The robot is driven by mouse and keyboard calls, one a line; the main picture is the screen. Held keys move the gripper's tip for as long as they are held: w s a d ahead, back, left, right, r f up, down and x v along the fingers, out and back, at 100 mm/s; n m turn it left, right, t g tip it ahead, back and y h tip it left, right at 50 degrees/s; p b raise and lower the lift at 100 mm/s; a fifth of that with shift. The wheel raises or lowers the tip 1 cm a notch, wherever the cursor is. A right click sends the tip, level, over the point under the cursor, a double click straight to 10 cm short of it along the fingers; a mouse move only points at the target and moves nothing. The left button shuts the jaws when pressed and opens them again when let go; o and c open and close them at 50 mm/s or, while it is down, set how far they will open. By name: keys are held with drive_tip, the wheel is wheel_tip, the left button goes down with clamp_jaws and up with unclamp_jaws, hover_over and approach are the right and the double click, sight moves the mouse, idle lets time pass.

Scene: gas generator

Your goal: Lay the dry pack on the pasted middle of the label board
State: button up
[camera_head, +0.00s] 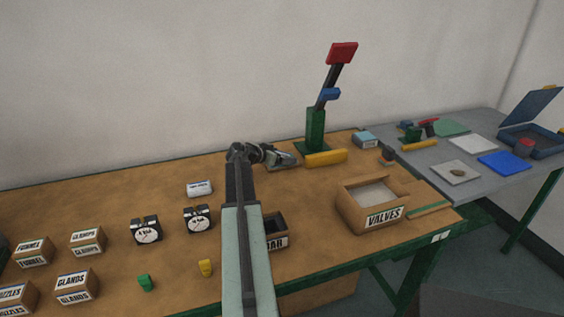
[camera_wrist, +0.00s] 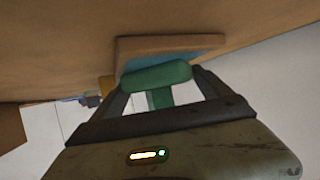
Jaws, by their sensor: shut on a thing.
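My gripper (camera_head: 292,160) is low over the brown bench, left of the green stand. In the wrist view my gripper (camera_wrist: 158,85) is shut on a rounded green piece (camera_wrist: 157,76) with a green stem. The head view does not show this piece clearly. A small white pack (camera_head: 199,188) with dark lettering, too small to read surely, lies on the bench left of my arm; it looks like the dry pack. A pale board (camera_head: 466,175) with a brownish patch (camera_head: 457,172) in its middle lies on the grey table; it looks like the label board.
The green stand (camera_head: 315,130) has a raised red-topped lever. The open VALVES box (camera_head: 372,222) stands between my arm and the grey table (camera_head: 430,165). Clocks and labelled boxes fill the left. A blue panel (camera_head: 503,163) lies beside the pale board.

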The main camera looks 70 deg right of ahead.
drive_tip(key=shift+f, duration=0.1)
drive_tip(key=o, duration=1.1)
drive_tip(key=shift+o, duration=0.2)
drive_tip(key=shift+a+r+p, duration=0.1)
drive_tip(key=shift+r+p, duration=0.25)
drive_tip(key=shift+p, duration=0.05)
drive_tip(key=p+v, duration=0.4)
drive_tip(key=v, duration=0.6)
drive_tip(key=shift+w+a+r+p, duration=0.1)
drive_tip(key=shift+a+r+p, duration=0.05)
drive_tip(key=shift+a+p, duration=0.2)
drive_tip(key=shift+w+a+r, duration=0.1)
drive_tip(key=shift+w+a, duration=0.15)
drive_tip(key=shift+a, duration=0.2)
